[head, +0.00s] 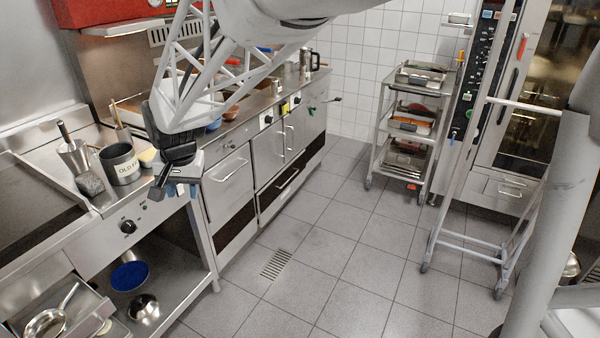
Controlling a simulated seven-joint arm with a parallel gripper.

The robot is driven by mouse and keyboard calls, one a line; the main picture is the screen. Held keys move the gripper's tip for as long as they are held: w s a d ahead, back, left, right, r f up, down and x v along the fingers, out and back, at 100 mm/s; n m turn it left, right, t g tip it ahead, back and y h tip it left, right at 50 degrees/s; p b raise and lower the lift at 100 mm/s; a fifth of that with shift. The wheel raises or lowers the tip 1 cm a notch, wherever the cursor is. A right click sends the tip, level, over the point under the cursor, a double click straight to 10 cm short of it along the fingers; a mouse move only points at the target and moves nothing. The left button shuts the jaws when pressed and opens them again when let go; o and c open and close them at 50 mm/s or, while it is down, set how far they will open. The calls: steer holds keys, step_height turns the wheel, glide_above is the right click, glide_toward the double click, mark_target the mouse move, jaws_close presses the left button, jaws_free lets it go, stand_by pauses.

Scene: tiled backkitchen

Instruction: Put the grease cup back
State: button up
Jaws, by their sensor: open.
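I cannot tell for certain which thing is the grease cup. A grey metal cup (124,168) marked "OLD F…" stands upright on the steel ledge right of the griddle; the rest of its label is hidden or unclear. A tilted metal container with a dark handle (75,156) is left of it. My gripper (176,189) is open, in front of the counter edge and to the right of the marked cup, apart from it. Small pale and blue parts show at its fingers; I cannot tell whether these belong to it.
The griddle (28,200) lies at the left. A dark grey block (90,184) sits near the cup. A blue bowl (130,276) and a metal bowl (143,308) are on the shelf below. A wheeled rack (380,135) stands at the back. The middle floor is clear.

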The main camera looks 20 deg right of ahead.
steer(key=s+d+r, duration=0.4)
steer(key=s+d, duration=0.7)
steer(key=d, duration=0.4)
steer(key=s+d+n, duration=0.1)
steer(key=s+d, duration=0.4)
steer(key=s, duration=0.3)
steer(key=s+d+f+n+h, duration=0.1)
steer(key=s+d, duration=0.5)
steer(key=s, duration=0.2)
steer(key=shift+s+d+f+t+h, duration=0.15)
steer(key=shift+s+f+t+h, duration=0.05)
steer(key=shift+s+t+h, duration=0.15)
